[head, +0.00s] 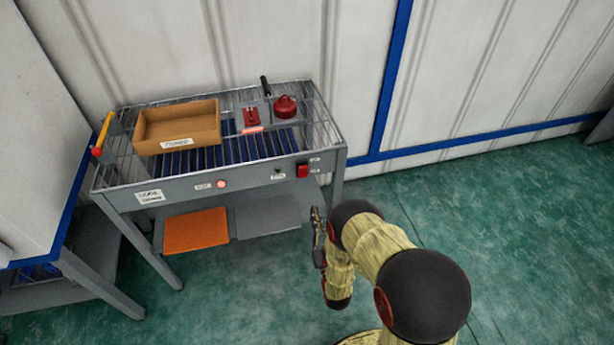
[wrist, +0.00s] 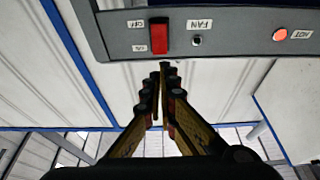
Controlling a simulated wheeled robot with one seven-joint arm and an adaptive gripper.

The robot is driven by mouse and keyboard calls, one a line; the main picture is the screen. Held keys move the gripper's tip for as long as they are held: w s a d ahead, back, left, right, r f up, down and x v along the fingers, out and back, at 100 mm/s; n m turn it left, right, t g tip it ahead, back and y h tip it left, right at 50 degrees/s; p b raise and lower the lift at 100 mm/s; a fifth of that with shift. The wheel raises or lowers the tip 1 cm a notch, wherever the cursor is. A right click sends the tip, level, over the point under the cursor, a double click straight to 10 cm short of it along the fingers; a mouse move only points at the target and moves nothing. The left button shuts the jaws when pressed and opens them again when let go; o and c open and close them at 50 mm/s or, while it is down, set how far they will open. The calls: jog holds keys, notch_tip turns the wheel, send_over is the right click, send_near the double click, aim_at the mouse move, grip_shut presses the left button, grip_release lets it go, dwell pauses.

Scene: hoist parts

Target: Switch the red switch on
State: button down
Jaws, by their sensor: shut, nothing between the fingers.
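The red switch (head: 302,170) is a rocker on the right part of the grey table's front panel. In the wrist view, which is upside down, the red switch (wrist: 158,37) sits beside the OFF label (wrist: 135,23) and the ON label (wrist: 137,47). I cannot tell which end is pressed in. My gripper (wrist: 164,68) is shut and empty, its fingertips just off the switch in the picture. In the head view my gripper (head: 317,238) is in front of the panel, lower than the switch and apart from it.
A lit red lamp (head: 222,184) and a FAN label (wrist: 200,23) with a dark round fitting share the panel. Floor in front is clear.

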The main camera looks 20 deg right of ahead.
jog(key=shift+s+r, duration=0.1)
jog(key=shift+r, duration=0.05)
send_near(304, 168)
jog(key=b+x, duration=0.1)
jog(key=x, duration=0.5)
jog(key=shift+w+b, duration=0.35)
jog(key=shift+b, duration=0.05)
dwell(0.4)
jog(key=shift+r, duration=0.1)
